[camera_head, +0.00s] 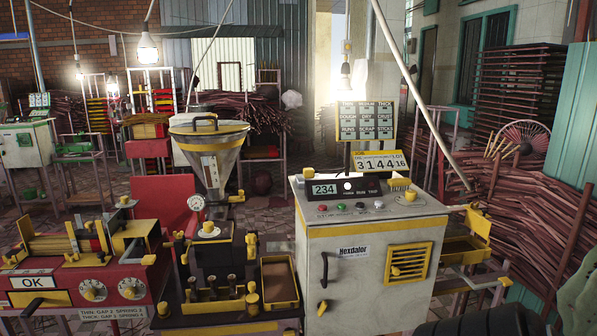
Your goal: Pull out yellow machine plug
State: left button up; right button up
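A pale control cabinet (345,265) labelled Nexdalor stands right of centre, with yellow trim, a yellow vent (409,262) and a 234 display on top. Left of it is an extruder with yellow parts and a hopper (212,160). At the far left is a red machine with yellow parts (40,245), marked OK. I cannot pick out a plug or its cord on any of these machines. Neither of my grippers is in view.
A yellow-edged tray (470,248) sticks out on the cabinet's right side. Bundles of reddish sticks (535,215) fill the right side. A dark rounded shape at the lower right is unclear. Tiled floor shows behind the machines.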

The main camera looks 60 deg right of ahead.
aim_at(308, 173)
jog(key=k+l+u, duration=0.1)
jog(key=l, duration=0.3)
jog(key=k+l+u, duration=0.15)
jog(key=l, duration=0.25)
jog(key=k+l, duration=0.1)
jog(key=l, duration=0.35)
jog(key=k+l, duration=0.1)
jog(key=l, duration=0.4)
jog(key=k+l, duration=0.15)
jog(key=l, duration=0.3)
jog(key=k+l+u, duration=0.1)
jog(key=l, duration=0.35)
